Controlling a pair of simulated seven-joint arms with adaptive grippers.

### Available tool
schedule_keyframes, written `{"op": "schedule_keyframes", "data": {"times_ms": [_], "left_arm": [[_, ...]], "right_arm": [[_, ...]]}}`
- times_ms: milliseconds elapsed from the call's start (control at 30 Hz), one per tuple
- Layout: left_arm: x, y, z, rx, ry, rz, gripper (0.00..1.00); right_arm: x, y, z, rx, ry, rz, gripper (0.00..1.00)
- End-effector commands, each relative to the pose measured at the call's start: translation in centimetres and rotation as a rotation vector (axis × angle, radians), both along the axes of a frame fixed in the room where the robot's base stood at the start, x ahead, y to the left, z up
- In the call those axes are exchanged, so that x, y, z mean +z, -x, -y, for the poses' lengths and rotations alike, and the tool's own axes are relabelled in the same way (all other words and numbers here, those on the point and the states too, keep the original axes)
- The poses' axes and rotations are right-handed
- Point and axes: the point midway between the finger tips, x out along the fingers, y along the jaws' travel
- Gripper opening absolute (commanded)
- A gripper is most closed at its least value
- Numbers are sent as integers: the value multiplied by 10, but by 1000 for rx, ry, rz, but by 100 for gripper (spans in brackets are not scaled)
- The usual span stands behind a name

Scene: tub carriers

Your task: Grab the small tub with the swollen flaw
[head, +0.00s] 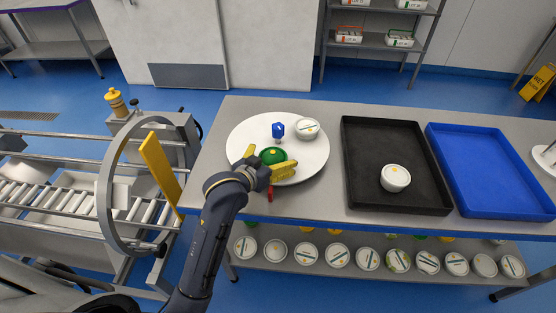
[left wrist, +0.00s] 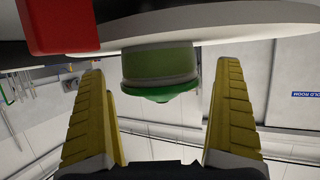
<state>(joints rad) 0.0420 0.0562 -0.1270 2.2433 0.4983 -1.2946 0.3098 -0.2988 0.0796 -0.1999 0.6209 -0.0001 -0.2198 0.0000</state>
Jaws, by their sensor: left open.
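A small green tub (head: 273,156) stands near the front of a white round turntable (head: 245,135). In the left wrist view, which is upside down, the green tub (left wrist: 160,65) has a lid that looks domed to a low point. My left gripper (head: 268,161) is open, with its yellow fingers on either side of the green tub. The wrist view shows gaps between the tub and both fingers. A white tub (head: 307,129) with a yellow mark sits at the turntable's back right. Another white tub (head: 396,177) sits in the black tray (head: 361,135). My right gripper is not seen.
A blue piece (head: 278,130) stands behind the green tub. A red block (head: 269,194) is at the turntable's front edge, close to my left gripper. The blue tray (head: 480,165) is empty. Several tubs line the lower shelf. A roller conveyor (head: 65,190) is left.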

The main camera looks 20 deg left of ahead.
Motion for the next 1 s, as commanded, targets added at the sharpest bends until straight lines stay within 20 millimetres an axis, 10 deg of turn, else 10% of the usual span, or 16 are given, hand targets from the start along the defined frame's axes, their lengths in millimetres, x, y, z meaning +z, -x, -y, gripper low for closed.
{"op": "schedule_keyframes", "data": {"times_ms": [433,1000], "left_arm": [[-5,-9,-3,9,0,-1,100],[-6,-9,-3,9,-1,-2,34]], "right_arm": [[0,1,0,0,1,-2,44],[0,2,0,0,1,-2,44]]}}
